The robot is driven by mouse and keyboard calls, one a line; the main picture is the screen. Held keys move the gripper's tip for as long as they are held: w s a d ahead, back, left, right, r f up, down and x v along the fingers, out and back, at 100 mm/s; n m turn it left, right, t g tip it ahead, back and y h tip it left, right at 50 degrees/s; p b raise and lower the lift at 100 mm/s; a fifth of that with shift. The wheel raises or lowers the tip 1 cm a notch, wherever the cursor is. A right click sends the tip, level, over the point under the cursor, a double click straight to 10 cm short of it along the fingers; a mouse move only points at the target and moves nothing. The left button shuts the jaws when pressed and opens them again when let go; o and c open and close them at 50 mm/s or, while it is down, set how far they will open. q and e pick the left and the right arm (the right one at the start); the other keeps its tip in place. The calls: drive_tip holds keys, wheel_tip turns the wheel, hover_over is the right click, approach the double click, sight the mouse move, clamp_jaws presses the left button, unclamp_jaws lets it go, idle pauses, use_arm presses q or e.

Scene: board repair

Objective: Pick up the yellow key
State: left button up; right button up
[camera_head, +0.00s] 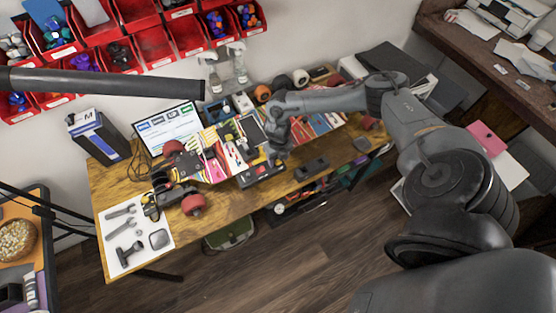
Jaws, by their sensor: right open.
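I cannot clearly make out a yellow key. A small yellow and black item (151,208) lies at the upper right edge of the white tool sheet (112,232), but I cannot tell if it is the key. My right gripper (281,154) points down over the right-centre part of the workbench (240,207), in front of the colourful skateboard (213,162). It is open, and I see nothing held in it. The gripper and forearm hide part of the board and the bench behind them. My left gripper is not in view.
A black tray-like item (260,174) and a dark grey block (311,167) lie near the bench's front edge. A monitor (167,130) and spray bottles (238,66) stand behind.

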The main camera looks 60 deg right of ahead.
clamp_jaws()
idle(0.3)
drive_tip(key=shift+w+r, duration=0.1)
drive_tip(key=shift+r, duration=0.7)
wheel_tip(320, 180, up, 3)
drive_tip(key=shift+f+b, duration=0.15)
drive_tip(key=shift+b, duration=0.35)
drive_tip(key=s+a+r, duration=0.6)
drive_tip(key=s, duration=0.4)
drive_tip(key=shift+r+b, duration=0.35)
drive_tip(key=shift+b, duration=0.05)
